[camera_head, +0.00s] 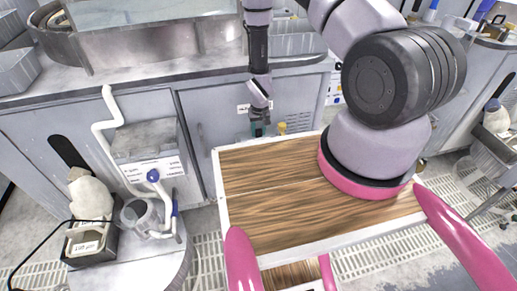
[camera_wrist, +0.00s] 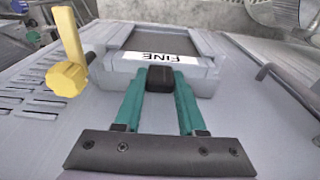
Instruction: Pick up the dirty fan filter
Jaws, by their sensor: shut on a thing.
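My gripper (camera_wrist: 160,82) has teal fingers closed on a small black tab (camera_wrist: 160,73). The tab is at the near edge of a grey framed piece with a dark inner panel (camera_wrist: 165,40), which looks like the fan filter. A white label on it reads "FINE", upside down. Whether the filter is dirty I cannot tell. In the head view my gripper (camera_head: 259,128) points down in front of the grey cabinet, beyond the wooden top. The filter is hidden there.
A yellow knob (camera_wrist: 66,77) on a post stands left of the filter; it also shows in the head view (camera_head: 282,128). A wood-topped surface (camera_head: 275,195) with a white rim lies in front of me. A grey cabinet (camera_head: 220,120) with a counter stands behind. Floor grating (camera_head: 365,262) lies at the right.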

